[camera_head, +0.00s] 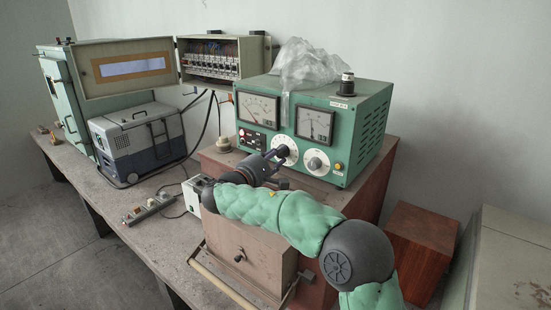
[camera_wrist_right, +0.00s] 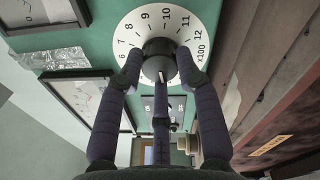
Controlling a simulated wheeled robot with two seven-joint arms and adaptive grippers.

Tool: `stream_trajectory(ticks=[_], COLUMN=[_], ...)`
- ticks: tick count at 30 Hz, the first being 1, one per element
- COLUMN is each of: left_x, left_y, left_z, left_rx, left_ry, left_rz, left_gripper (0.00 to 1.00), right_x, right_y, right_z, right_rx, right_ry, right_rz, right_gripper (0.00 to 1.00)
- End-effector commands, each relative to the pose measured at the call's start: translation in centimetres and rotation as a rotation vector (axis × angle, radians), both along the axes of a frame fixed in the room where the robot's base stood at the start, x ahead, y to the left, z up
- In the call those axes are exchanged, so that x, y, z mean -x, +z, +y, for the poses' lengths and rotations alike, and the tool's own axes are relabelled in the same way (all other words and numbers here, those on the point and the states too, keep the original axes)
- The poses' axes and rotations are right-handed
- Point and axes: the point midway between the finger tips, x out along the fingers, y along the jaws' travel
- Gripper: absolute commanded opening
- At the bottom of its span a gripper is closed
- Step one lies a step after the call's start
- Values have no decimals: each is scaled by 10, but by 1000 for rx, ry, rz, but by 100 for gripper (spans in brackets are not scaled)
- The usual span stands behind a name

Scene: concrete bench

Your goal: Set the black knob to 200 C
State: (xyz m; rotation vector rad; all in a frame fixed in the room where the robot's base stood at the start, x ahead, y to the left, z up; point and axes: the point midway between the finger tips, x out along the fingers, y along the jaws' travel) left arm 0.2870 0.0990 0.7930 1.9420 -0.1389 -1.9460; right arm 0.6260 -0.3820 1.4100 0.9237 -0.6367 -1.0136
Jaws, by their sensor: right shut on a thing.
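The black knob (camera_wrist_right: 158,48) sits in the middle of a white round dial (camera_wrist_right: 130,25) in the right wrist view. The dial's visible numbers run from 6 to 12, marked x100; its lower part is hidden by my fingers and the knob. A small pale mark shows on the lower side of the knob's grey face. My right gripper (camera_wrist_right: 157,75) has its dark fingers closed around the knob. In the head view, my right gripper (camera_head: 277,155) reaches the dial (camera_head: 289,143) on the green panel's front. My left gripper is not in view.
The green instrument box (camera_head: 357,118) has two meters and a second white dial (camera_head: 316,171) close to the right. A clear plastic bag (camera_head: 305,65) and a small black-capped part (camera_head: 347,84) are on top.

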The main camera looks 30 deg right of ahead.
Motion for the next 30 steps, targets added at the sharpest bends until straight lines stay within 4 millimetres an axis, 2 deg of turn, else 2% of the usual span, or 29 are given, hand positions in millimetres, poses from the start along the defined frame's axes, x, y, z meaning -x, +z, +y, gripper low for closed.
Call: stream_trajectory(ticks=[1,5,6,8,20,23,30], left_x=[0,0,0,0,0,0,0], left_y=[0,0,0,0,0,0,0], left_z=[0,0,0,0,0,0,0], left_rx=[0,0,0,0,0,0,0], left_ry=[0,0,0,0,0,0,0], left_rz=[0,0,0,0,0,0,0], left_gripper=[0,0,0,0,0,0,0], right_x=[2,2,2,2,1,5,23], right_y=[6,6,6,6,1,1,0], right_z=[-3,-3,-3,-3,2,10,52], right_rx=[2,3,2,2,1,0,1], right_ry=[-7,-6,-7,-7,-1,0,2], right_rz=[-11,-11,-11,-11,-3,-2,-4], right_gripper=[3,3,41,58,59,59,59])
